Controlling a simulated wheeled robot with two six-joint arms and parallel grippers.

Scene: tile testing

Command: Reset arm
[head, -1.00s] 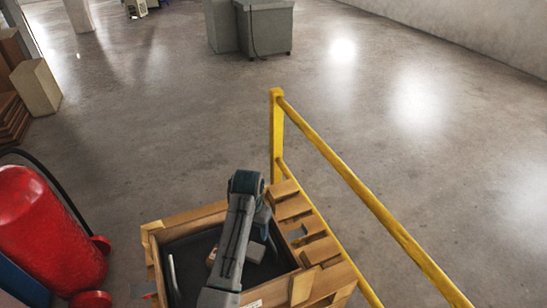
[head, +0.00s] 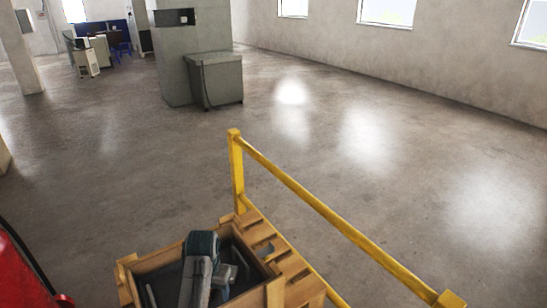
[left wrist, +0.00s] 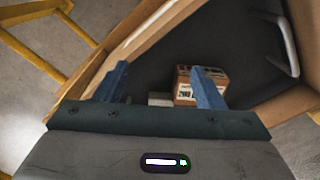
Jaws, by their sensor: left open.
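My left arm reaches down into a wooden crate (head: 150,262) with a dark inside at the bottom of the head view. My left gripper (head: 226,278) is partly hidden by the arm there. In the left wrist view, the left gripper (left wrist: 160,82) shows two blue fingers spread apart, with nothing held between them. A small brown carton with a white label (left wrist: 187,88) lies on the crate's dark floor, beyond the fingers and partly behind the right one. My right gripper is not in view.
A yellow railing (head: 300,192) stands beside the crate on its right. A red extinguisher-like cylinder (head: 22,282) is at the lower left. A grey cabinet (head: 215,82) stands farther back. The concrete floor between is clear. A pale metal handle (left wrist: 287,45) shows inside the crate.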

